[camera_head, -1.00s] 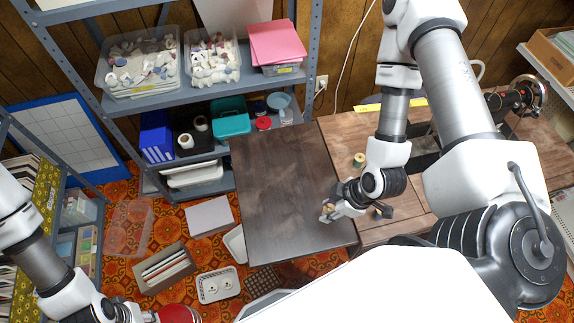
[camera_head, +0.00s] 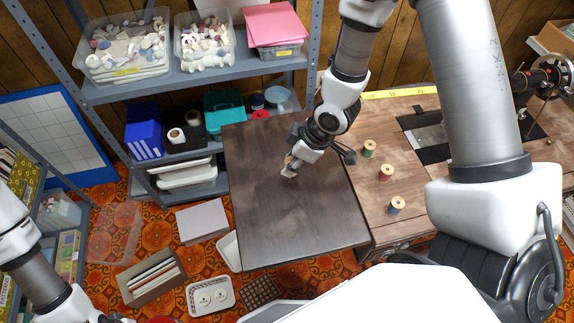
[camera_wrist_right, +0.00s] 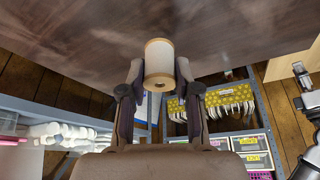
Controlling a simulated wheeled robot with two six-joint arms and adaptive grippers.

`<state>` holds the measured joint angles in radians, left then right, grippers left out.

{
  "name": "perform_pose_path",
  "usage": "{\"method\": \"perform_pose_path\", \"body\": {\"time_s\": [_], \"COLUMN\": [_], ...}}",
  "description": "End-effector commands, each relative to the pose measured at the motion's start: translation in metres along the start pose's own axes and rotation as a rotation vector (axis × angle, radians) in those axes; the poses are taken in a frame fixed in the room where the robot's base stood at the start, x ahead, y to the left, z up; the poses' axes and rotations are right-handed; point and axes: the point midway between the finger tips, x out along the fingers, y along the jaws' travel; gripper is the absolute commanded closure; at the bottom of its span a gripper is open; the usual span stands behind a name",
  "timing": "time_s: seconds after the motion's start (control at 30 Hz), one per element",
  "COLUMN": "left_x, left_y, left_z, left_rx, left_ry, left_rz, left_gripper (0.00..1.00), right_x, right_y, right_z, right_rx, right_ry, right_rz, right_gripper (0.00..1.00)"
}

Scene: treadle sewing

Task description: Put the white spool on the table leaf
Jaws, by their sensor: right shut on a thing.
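The white spool (camera_wrist_right: 159,62) has pale wooden ends and sits between the two fingers of my right gripper in the right wrist view. My right gripper (camera_head: 291,165) is shut on it. The gripper mostly hides the spool there. The leaf also fills the top of the right wrist view (camera_wrist_right: 70,35). I cannot tell whether the spool touches the leaf. My left arm is at the lower left; its gripper is out of frame.
Green (camera_head: 369,148), red (camera_head: 386,172) and blue (camera_head: 396,204) spools stand on the lighter sewing table, right of the leaf. A sewing machine (camera_head: 535,85) is at the far right. A metal shelf (camera_head: 200,85) with bins stands behind. The leaf's front and left are bare.

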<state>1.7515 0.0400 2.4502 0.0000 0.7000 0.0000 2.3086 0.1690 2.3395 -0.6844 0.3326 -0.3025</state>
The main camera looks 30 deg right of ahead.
Motion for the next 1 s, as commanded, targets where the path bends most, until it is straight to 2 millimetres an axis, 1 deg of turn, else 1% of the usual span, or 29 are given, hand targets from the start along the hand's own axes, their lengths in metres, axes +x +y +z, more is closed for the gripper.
{"method": "perform_pose_path", "body": {"time_s": [0.03,0.13,0.3,0.37,0.67,0.7,0.77,1.0], "left_x": [-0.01,-0.011,-0.006,-0.006,-0.004,-0.004,-0.005,-0.005], "left_y": [0.0,0.0,0.0,0.0,0.0,0.0,0.0,0.0], "left_z": [0.0,0.0,0.001,0.001,0.001,0.001,0.001,0.001], "left_rx": [0.0,0.0,0.0,0.0,0.0,0.0,0.0,0.0], "left_ry": [-0.001,-0.001,-0.002,-0.002,-0.001,-0.001,-0.001,-0.001], "left_rz": [0.0,0.0,0.0,0.0,0.0,0.0,0.0,0.0], "left_gripper": [0.6,0.6,0.6,0.6,0.6,0.6,0.6,0.6], "right_x": [-0.002,0.006,0.033,0.039,0.043,0.043,0.042,0.042], "right_y": [0.004,0.008,0.008,0.009,0.009,0.009,0.009,0.009], "right_z": [-0.007,-0.011,-0.001,0.001,0.003,0.003,0.002,0.002], "right_rx": [-0.002,-0.001,0.004,0.003,0.002,0.002,0.002,0.002], "right_ry": [-0.001,-0.002,-0.002,0.0,0.001,0.001,0.001,0.001], "right_rz": [0.001,-0.002,-0.005,-0.003,-0.002,-0.002,-0.001,-0.002], "right_gripper": [0.85,0.85,0.85,0.85,0.85,0.65,0.43,0.43]}}
